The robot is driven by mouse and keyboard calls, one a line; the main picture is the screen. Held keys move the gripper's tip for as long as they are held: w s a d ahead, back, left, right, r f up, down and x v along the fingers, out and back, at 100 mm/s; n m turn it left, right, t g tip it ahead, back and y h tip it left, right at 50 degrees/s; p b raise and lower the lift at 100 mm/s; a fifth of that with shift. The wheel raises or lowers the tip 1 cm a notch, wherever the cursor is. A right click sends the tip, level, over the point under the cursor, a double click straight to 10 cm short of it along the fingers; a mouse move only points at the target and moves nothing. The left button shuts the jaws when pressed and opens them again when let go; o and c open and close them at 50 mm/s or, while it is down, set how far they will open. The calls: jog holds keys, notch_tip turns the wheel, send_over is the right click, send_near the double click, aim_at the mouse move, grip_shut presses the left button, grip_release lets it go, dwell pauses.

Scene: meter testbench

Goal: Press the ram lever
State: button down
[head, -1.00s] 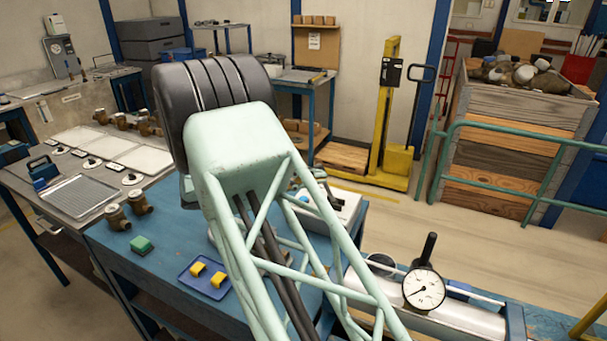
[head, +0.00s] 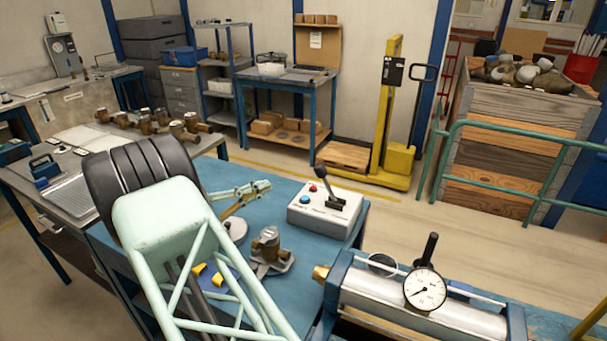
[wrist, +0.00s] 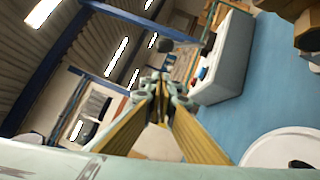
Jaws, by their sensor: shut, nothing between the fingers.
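The white control box (head: 325,212) stands on the blue bench right of centre in the head view. Its black lever (head: 328,190) leans up toward the left, beside a red button and a blue button. My gripper (head: 262,186), pale green, points right toward the box and is left of it, apart from the lever. In the wrist view the fingers (wrist: 160,88) meet at their tips with nothing between them.
A brass meter on a stand (head: 269,252) is just below my gripper. A steel cylinder rig (head: 385,300) with a dial gauge (head: 424,289) and an upright black handle (head: 429,248) is at the front right. A blue tray with yellow pieces (head: 222,279) is partly hidden by my arm.

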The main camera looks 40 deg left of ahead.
jog(key=shift+w+d, duration=0.1)
jog(key=shift+w, duration=0.05)
jog(key=b+x, duration=0.1)
jog(key=x, duration=0.9)
jog(key=shift+w+d+r+b, duration=0.1)
jog(key=shift+w+d+r, duration=0.1)
jog(key=shift+d, duration=0.35)
jog(key=shift+w+d+r+b, duration=0.15)
jog(key=shift+d+r, duration=0.05)
jog(key=shift+d, duration=0.4)
jog(key=shift+w+d+r+b, duration=0.1)
jog(key=shift+w+d+r, duration=0.1)
jog(key=shift+d, duration=0.35)
jog(key=shift+r, duration=0.15)
